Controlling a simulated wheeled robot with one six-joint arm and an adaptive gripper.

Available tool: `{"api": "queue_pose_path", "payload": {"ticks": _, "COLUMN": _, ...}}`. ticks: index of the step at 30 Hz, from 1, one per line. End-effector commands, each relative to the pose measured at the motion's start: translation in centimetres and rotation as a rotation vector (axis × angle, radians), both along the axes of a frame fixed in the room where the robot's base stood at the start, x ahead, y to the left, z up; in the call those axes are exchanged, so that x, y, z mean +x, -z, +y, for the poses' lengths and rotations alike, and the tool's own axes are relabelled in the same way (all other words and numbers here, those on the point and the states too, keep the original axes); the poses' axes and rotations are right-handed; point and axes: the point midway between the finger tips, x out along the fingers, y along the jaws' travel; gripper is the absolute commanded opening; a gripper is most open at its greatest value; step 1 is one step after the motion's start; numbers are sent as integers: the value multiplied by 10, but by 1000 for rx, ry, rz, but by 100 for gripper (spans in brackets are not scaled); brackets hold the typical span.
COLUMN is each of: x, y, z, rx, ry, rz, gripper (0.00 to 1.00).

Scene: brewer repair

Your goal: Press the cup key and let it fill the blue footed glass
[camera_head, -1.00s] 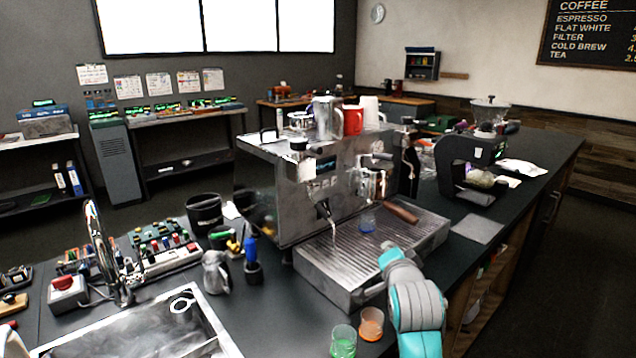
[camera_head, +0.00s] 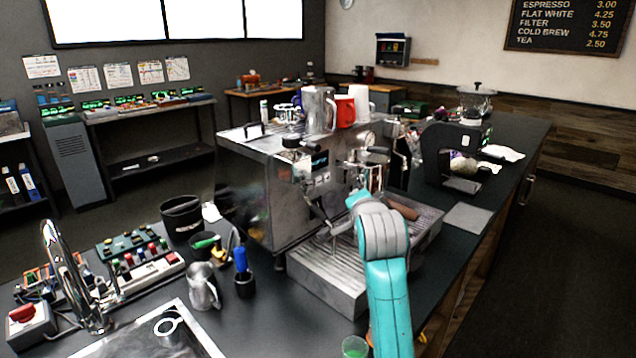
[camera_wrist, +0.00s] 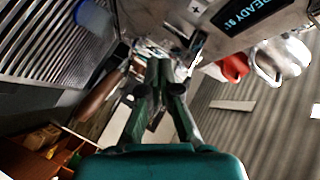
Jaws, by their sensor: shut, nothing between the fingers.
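The steel espresso machine (camera_head: 275,200) stands mid-counter, with a lit display (camera_head: 319,160) and small keys below it (camera_head: 318,180). In the wrist view the display (camera_wrist: 243,12) reads READY, and a key with a plus mark (camera_wrist: 196,8) shows beside it. I cannot tell which key is the cup key. The blue glass (camera_wrist: 92,15) stands on the slatted drip tray (camera_wrist: 45,45) at the upper left of the wrist view; my arm hides it in the head view. My gripper (camera_wrist: 160,65) is shut and empty, in front of the machine. Whether it touches anything is unclear.
A portafilter handle (camera_head: 402,208) sticks out near my arm. A steel pitcher (camera_head: 203,288) and a sink (camera_head: 150,345) lie at the left. A green glass (camera_head: 355,347) stands by the counter's front edge. A black grinder (camera_head: 450,155) stands right.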

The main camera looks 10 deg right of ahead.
Motion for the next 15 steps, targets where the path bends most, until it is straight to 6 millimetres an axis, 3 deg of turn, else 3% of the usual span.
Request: {"api": "queue_pose_path", "payload": {"ticks": 15, "x": 47, "y": -1, "z": 34, "rx": -2, "ry": -2, "rz": 0, "gripper": 0}}
